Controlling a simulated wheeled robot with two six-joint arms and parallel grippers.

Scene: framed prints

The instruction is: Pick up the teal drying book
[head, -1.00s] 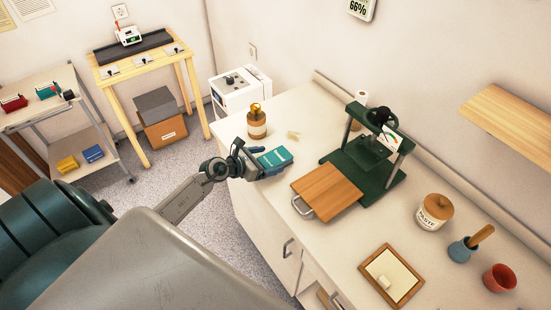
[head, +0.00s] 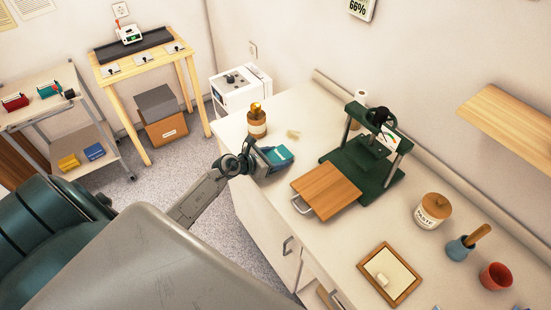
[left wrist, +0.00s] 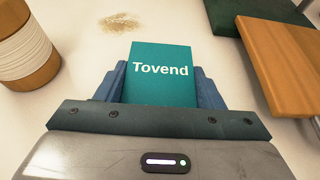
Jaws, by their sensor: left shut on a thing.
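The teal book (head: 281,155) is at the left part of the white counter. In the left wrist view the teal book (left wrist: 160,75) shows the word "Tovend" on its cover and sits between the blue fingers. My left gripper (head: 272,156) is shut on it, with a finger along each side. The near end of the book is hidden by the gripper body. I cannot tell whether the book touches the counter. My right gripper is not in view.
A brown and white bottle (head: 257,121) stands close behind the book. A wooden board (head: 327,189) and green press (head: 366,165) are to the right. A small tan patch (head: 293,134) lies behind. The counter's front edge is under my arm.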

